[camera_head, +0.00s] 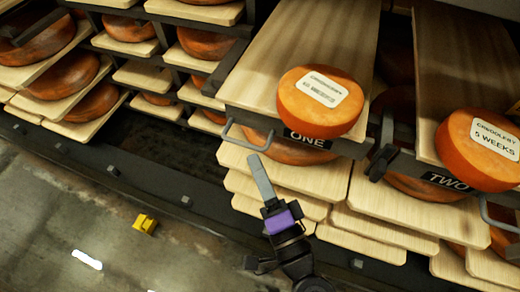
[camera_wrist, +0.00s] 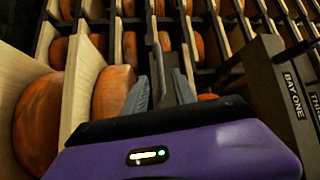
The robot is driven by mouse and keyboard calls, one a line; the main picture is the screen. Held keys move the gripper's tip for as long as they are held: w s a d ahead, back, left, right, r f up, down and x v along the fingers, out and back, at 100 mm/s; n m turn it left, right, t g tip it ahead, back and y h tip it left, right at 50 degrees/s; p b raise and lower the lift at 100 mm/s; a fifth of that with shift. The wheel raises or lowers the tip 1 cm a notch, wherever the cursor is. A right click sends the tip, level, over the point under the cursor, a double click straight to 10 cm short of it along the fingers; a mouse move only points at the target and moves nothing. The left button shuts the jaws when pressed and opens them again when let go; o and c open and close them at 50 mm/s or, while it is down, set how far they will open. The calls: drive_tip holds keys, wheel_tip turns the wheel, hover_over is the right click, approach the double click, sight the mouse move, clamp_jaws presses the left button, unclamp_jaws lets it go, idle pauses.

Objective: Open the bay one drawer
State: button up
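The bay one drawer has a dark grey front with a black label reading ONE (camera_head: 308,140); the label's upper left is partly covered by an orange cheese wheel (camera_head: 303,103). In the wrist view the label reads BAY ONE (camera_wrist: 292,95), at the right edge. The drawer's grey bar handle (camera_head: 247,138) is at the front's left end. My purple gripper (camera_head: 259,166) points up toward the handle, its fingertips just below and right of it in the head view. Contact cannot be told. The wrist view shows my gripper (camera_wrist: 160,85) open, with a gap between its fingers and nothing clearly held.
A bay TWO front (camera_head: 448,182) with its own handle (camera_head: 497,217) and cheese wheel (camera_head: 477,149) stands at right. Wooden boards (camera_head: 285,200) stick out below bay one. Racks of cheese wheels fill the left. A small yellow object (camera_head: 145,224) lies on the open floor.

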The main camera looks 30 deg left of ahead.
sight(240, 142)
drive_tip(key=shift+g+y, duration=0.4)
drive_tip(key=x, duration=0.2)
drive_tip(key=p+x, duration=0.1)
drive_tip(key=x, duration=0.4)
drive_tip(key=shift+s+a, duration=0.25)
drive_tip(key=shift+a, duration=0.1)
clamp_jaws()
idle(0.9)
